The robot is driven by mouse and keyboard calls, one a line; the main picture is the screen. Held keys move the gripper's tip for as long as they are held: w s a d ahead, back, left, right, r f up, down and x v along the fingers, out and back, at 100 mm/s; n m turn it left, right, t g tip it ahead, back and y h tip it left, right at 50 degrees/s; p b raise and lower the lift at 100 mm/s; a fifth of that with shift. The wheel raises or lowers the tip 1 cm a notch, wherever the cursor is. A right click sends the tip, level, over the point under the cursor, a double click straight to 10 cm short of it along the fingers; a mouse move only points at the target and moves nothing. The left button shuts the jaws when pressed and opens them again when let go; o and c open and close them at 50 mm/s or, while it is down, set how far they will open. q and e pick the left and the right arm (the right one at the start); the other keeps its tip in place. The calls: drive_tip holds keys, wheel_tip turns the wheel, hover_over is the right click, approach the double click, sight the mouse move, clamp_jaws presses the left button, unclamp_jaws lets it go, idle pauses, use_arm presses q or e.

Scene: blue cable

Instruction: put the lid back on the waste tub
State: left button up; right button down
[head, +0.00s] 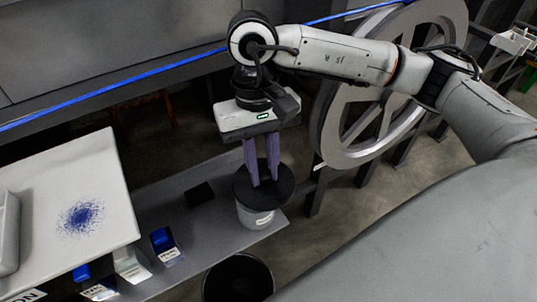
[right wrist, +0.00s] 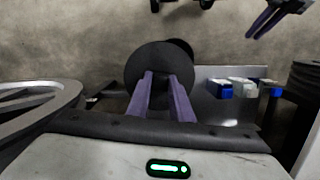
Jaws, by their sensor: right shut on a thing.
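The black round lid (head: 281,187) is over the white waste tub (head: 258,216), which stands upright on the grey shelf. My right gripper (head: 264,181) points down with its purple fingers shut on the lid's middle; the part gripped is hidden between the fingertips. The lid covers the tub's mouth, and I cannot tell whether it touches the rim. In the right wrist view the lid (right wrist: 147,60) is a dark disc beyond the fingers and hides the tub. My left gripper (right wrist: 268,20) shows only at that view's upper right, away from the lid; its opening is unclear.
A black bin (head: 238,278) stands in front of the shelf. Blue and white labelled boxes (head: 165,245) and a small black block (head: 200,193) lie left of the tub. A white table with blue bits (head: 82,215) is at left, a big grey wheel (head: 330,135) at right.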

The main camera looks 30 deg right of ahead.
drive_tip(key=w+d+f+m+t+b, duration=0.1)
drive_tip(key=w+f+m+b, duration=0.3)
drive_tip(key=f+m, duration=0.6)
drive_tip(key=w+d+f+m+t+b, duration=0.2)
drive_tip(key=w+f+m+b, duration=0.3)
drive_tip(key=f+m, duration=0.6)
drive_tip(key=w+m, duration=0.1)
drive_tip(key=m, duration=0.6)
drive_tip(key=shift+d, duration=0.35)
drive_tip(key=shift+b, duration=0.35)
drive_tip(key=shift+f+b, duration=0.25)
drive_tip(key=shift+b, duration=0.25)
idle(1.1)
